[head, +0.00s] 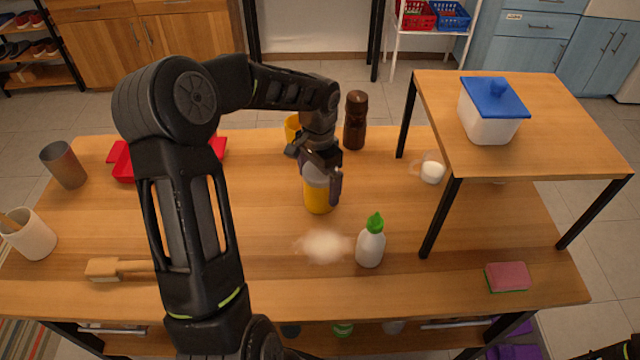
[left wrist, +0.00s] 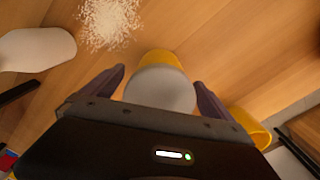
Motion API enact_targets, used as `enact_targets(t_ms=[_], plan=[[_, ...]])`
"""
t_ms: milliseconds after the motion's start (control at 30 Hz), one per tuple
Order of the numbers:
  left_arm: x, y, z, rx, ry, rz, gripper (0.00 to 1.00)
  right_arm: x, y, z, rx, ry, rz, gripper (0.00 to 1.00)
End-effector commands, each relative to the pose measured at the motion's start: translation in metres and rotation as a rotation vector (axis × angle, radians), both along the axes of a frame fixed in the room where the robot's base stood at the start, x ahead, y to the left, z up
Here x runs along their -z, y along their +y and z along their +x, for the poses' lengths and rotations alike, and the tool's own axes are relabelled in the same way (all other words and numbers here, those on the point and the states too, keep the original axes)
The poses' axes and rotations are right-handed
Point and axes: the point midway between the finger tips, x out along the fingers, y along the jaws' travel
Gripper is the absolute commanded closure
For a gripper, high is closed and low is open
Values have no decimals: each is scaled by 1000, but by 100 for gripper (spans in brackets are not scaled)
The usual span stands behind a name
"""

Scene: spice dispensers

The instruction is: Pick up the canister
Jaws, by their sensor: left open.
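A canister (head: 318,197) with a yellow body and a pale grey top stands upright on the wooden table, near the middle in the head view. It also shows in the left wrist view (left wrist: 160,86), seen from above. My left gripper (head: 322,178) is open around the canister's upper part, with one finger on each side. In the left wrist view my left gripper (left wrist: 160,88) shows its two dark fingers apart, with the canister between them. I cannot tell whether either finger touches it. My right gripper does not show.
A pile of pale grains (head: 325,246) and a white bottle with a green cap (head: 371,243) are in front of the canister. A yellow cup (head: 292,128) and brown grinder (head: 355,120) stand behind. A raised shelf (head: 560,130) is on the right.

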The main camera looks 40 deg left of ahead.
Motion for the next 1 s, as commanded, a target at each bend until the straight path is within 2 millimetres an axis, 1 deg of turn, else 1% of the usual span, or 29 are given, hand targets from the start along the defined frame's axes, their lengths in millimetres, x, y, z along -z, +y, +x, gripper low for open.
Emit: enact_targets(t_ms=[33, 100, 200, 733, 767, 1000], plan=[[7, 0, 0, 0, 2, -2, 2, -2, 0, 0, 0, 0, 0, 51], [14, 0, 0, -1, 1, -1, 2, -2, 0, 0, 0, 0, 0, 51], [17, 0, 0, -1, -1, 1, 2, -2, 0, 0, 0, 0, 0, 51], [17, 0, 0, -1, -1, 1, 2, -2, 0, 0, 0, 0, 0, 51], [17, 0, 0, -1, -1, 1, 3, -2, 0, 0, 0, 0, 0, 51], [17, 0, 0, -1, -1, 1, 23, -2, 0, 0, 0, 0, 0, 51]])
